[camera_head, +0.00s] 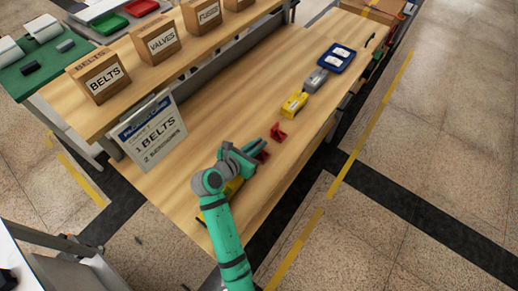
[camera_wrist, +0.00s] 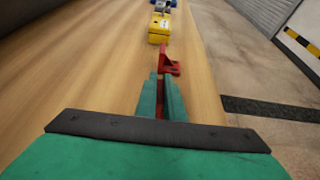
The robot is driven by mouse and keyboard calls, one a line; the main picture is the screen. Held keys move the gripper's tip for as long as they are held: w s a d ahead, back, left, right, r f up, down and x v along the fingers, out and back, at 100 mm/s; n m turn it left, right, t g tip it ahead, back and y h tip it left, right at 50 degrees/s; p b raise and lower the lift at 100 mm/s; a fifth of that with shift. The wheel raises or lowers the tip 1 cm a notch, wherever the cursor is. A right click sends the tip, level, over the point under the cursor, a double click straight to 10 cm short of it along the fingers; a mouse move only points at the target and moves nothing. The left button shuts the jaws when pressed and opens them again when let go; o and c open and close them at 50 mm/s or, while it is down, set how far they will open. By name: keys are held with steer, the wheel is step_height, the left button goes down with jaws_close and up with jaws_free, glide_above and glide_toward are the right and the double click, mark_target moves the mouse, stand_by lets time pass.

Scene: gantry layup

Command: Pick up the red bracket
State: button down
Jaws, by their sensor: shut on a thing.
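Two red pieces show in the head view. The near red bracket (camera_head: 263,156) is at the fingertips of my gripper (camera_head: 258,148), partly hidden by the fingers. My gripper is shut on it, low over the wooden table. The other red bracket (camera_head: 278,133) stands on the table just beyond the fingertips. In the wrist view a red bracket (camera_wrist: 168,65), with an upright plate and a flat foot, shows just past the finger ends (camera_wrist: 162,88). The held part is mostly hidden there between the fingers.
Beyond lie a yellow box (camera_head: 294,104), a grey box (camera_head: 316,80) and a blue tray (camera_head: 336,58) with white items. A sign (camera_head: 152,130) stands left of my arm. Cardboard boxes such as BELTS (camera_head: 100,77) line a raised shelf. The table's middle is clear.

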steer(key=shift+r, duration=0.1)
steer(key=shift+r, duration=0.6)
steer(key=s+r, duration=1.1)
steer(key=s, duration=0.3)
steer(key=shift+d+r, duration=0.25)
steer(key=shift+r, duration=0.05)
